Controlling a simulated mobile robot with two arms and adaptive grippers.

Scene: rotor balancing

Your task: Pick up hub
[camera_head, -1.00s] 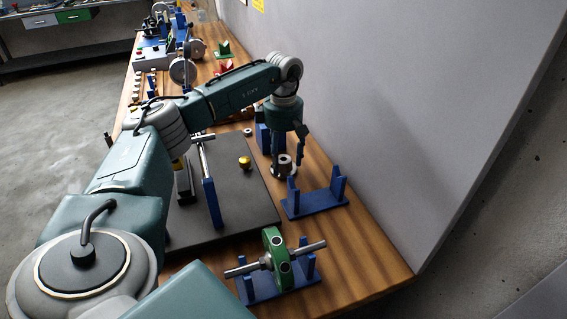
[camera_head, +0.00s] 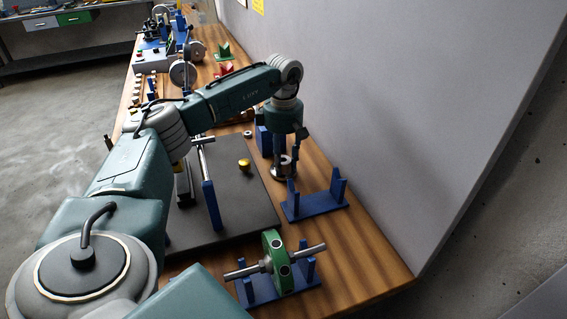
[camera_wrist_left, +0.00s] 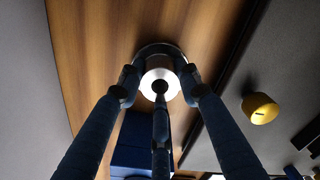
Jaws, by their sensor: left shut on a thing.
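The hub (camera_head: 280,173) is a grey metal cylinder with a wider dark flange at its base and a hole in its top. It stands upright at the wall side of the wooden bench, partly hidden by the fingers. My left gripper (camera_head: 287,161) points down over the hub and is shut on it. In the left wrist view, the gripper's blue fingers (camera_wrist_left: 160,88) close around the bright round top of the hub (camera_wrist_left: 148,86). I cannot tell whether the flange is clear of the bench. My right gripper is out of view.
An empty blue cradle (camera_head: 316,204) stands close beside the hub. A green rotor (camera_head: 271,258) on a shaft rests in another blue stand. A yellow knob (camera_head: 244,165) sits on the dark plate (camera_head: 240,205). A blue block (camera_head: 263,140) stands behind the gripper. The wall borders the bench.

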